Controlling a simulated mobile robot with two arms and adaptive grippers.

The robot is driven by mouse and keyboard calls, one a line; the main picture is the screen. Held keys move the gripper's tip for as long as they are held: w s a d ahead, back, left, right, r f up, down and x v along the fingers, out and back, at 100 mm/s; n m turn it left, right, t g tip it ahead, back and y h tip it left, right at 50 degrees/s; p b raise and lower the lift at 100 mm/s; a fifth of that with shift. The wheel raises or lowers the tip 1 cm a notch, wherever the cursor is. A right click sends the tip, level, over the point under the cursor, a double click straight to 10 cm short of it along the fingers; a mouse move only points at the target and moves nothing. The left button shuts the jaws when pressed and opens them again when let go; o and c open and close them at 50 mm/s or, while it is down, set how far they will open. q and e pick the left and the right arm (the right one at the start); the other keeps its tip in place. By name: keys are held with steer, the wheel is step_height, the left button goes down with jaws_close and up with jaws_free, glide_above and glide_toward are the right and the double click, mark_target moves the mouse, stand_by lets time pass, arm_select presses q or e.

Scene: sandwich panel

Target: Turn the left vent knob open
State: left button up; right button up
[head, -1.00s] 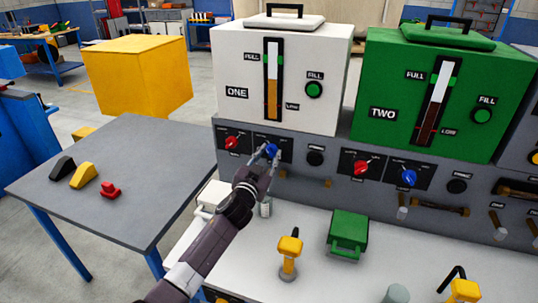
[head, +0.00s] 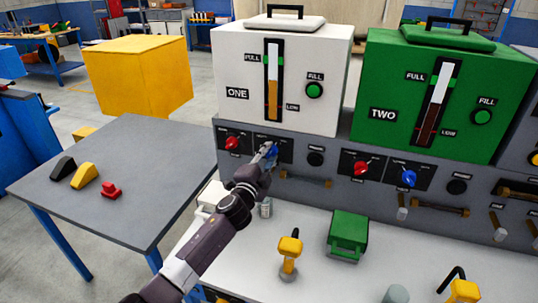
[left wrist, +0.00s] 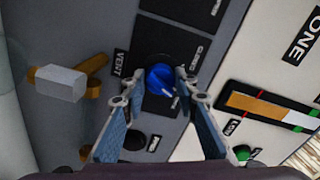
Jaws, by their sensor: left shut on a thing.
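The left vent knob is the blue knob (head: 271,150) on the grey panel below the white tank marked ONE. In the left wrist view the blue knob (left wrist: 160,79) sits on a black plate beside a VENT label (left wrist: 120,63). My left gripper (head: 268,152) reaches up to it from the lower left and is shut on it. In the left wrist view the fingers of my left gripper (left wrist: 160,90) stand either side of the knob. The fingers partly cover the knob in the head view. My right gripper is not in view.
A red knob (head: 232,143) sits just left and a black knob (head: 315,158) just right. A brass handle (head: 305,179) is below. A green case (head: 348,233) and yellow tool (head: 289,256) stand on the white bench. The green tank TWO (head: 440,95) has similar knobs.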

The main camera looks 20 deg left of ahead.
arm_select(q)
steer(key=shift+m, duration=2)
steer(key=o, duration=1.2)
steer(key=shift+c, duration=0.2)
steer(key=shift+s, duration=0.1)
steer(key=s, duration=1.1)
steer(key=shift+s+a, duration=0.25)
steer(key=shift+s, duration=0.15)
